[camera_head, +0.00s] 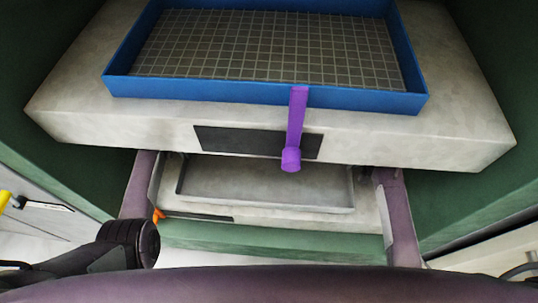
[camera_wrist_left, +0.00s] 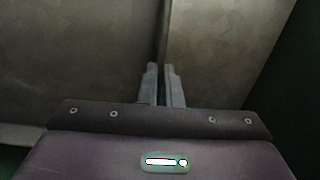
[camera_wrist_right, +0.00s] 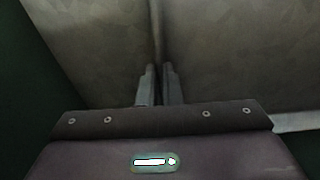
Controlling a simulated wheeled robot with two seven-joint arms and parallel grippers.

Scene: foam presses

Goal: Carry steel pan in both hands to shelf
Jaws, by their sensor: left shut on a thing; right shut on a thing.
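The steel pan (camera_head: 270,208) is a shallow grey rectangular pan. It shows in the head view between my two forearms, below the upper grey slab, which hides its far part. My left gripper (camera_wrist_left: 162,70) is shut on a thin upright edge, the pan's wall (camera_wrist_left: 163,35), in the left wrist view. My right gripper (camera_wrist_right: 158,70) is shut on the same kind of edge (camera_wrist_right: 157,35) in the right wrist view. In the head view the upper slab hides both sets of fingertips. I cannot tell whether the pan touches the surface under it.
The upper grey slab (camera_head: 90,125) carries a blue tray (camera_head: 210,96) with a gridded floor. A purple lever (camera_head: 296,125) hangs over its front edge. A lower grey slab (camera_head: 368,218) and an orange piece (camera_head: 158,215) lie below. Green walls (camera_head: 480,195) stand on both sides.

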